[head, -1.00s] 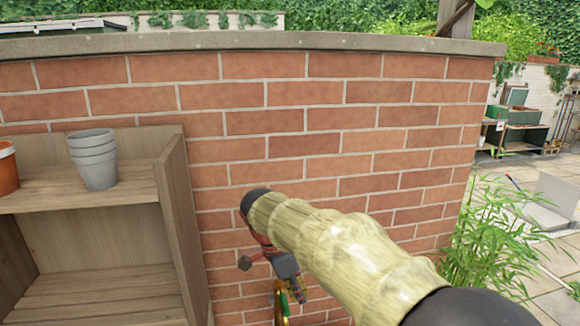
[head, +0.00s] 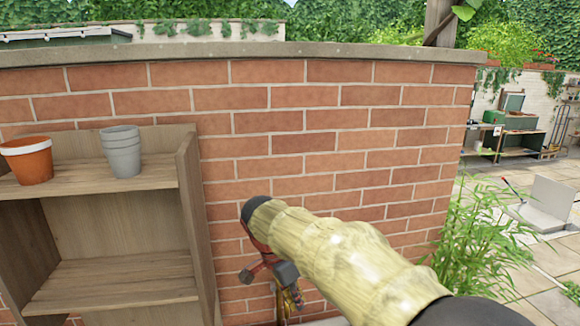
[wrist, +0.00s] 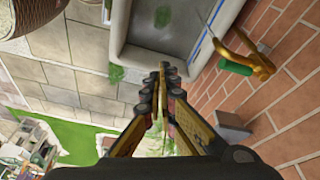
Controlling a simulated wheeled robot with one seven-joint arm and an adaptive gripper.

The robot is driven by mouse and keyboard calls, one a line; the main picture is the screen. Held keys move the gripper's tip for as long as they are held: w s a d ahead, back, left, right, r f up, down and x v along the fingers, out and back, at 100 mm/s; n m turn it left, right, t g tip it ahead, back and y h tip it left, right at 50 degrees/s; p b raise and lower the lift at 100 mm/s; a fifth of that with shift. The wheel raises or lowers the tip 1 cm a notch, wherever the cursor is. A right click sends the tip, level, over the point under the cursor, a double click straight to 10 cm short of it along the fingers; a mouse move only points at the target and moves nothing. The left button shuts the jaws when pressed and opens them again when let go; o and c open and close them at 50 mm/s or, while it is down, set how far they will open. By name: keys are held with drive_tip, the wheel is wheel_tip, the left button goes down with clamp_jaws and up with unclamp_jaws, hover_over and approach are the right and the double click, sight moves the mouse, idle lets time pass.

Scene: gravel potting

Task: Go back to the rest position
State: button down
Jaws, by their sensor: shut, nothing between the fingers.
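My arm extends over the lower middle of the head view in a pale, bamboo-like sleeve, in front of the brick wall (head: 330,150). Part of my gripper shows below its end as red and dark links, with the fingertips not clear there. In the wrist view my gripper (wrist: 168,72) has its two fingers together with nothing between them. Beyond the fingertips is a grey trough (wrist: 135,65). A brass tap (wrist: 262,66) with a green part is on the right, by the brick wall.
A wooden shelf (head: 188,215) stands at left against the wall, with a terracotta pot (head: 28,165) and stacked grey pots (head: 122,152) on top. A leafy plant (head: 465,250) stands right of the wall.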

drive_tip(key=s+d+f+n+y, duration=0.2)
drive_tip(key=s+f+n, duration=0.2)
drive_tip(key=s+n, duration=0.4)
drive_tip(key=s+d+n+t+y+b, duration=0.1)
drive_tip(key=s+d+n+t+b, duration=0.2)
drive_tip(key=s+d, duration=1.2)
drive_tip(key=shift+s+d+r+n+t+b, duration=0.15)
drive_tip(key=shift+s+r+n+t+b, duration=0.4)
drive_tip(key=shift+s+b, duration=0.8)
